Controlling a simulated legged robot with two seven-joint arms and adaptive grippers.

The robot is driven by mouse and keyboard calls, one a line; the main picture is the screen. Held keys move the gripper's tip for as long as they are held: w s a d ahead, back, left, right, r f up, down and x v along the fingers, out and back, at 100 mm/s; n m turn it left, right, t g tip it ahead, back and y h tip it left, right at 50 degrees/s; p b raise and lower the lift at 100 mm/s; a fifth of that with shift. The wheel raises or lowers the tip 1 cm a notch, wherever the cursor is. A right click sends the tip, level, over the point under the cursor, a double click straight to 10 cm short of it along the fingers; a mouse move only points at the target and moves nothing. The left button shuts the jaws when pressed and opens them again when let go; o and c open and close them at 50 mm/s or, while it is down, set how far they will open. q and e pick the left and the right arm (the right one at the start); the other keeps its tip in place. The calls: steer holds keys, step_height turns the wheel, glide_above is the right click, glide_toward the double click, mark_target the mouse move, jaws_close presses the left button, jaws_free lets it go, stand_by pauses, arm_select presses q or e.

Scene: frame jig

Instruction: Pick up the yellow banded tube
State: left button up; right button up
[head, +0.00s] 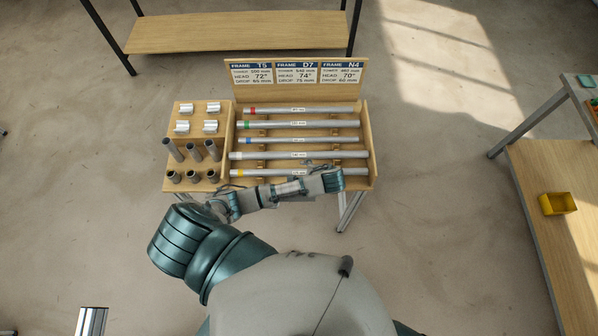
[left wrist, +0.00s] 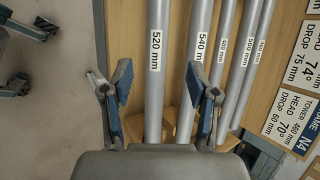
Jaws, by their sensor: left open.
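The yellow banded tube (head: 262,173) is a grey tube lying in the nearest row of the wooden rack, with its yellow band near the left end. In the left wrist view a tube marked 520 mm (left wrist: 158,25), the row nearest me, runs between my fingers; its band is outside that view. My left gripper (head: 320,167) is over the right part of this row. In the left wrist view the left gripper (left wrist: 159,85) is open, one finger on each side of the tube. The gripper partly hides the tube's right part. My right gripper is not in view.
A 540 mm tube (left wrist: 203,30) lies close beside the right finger. Red, green and blue banded tubes lie farther back in the rack (head: 368,120). A block with short grey cylinders (head: 192,152) stands left. A yellow bin (head: 557,204) sits on the right table.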

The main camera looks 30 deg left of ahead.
mark_target(301, 173)
arm_select(q)
steer(key=shift+p+x, duration=0.4)
steer(key=shift+x, duration=2.2)
steer(key=shift+s+d, duration=0.1)
steer(key=shift+d, duration=0.1)
jaws_close()
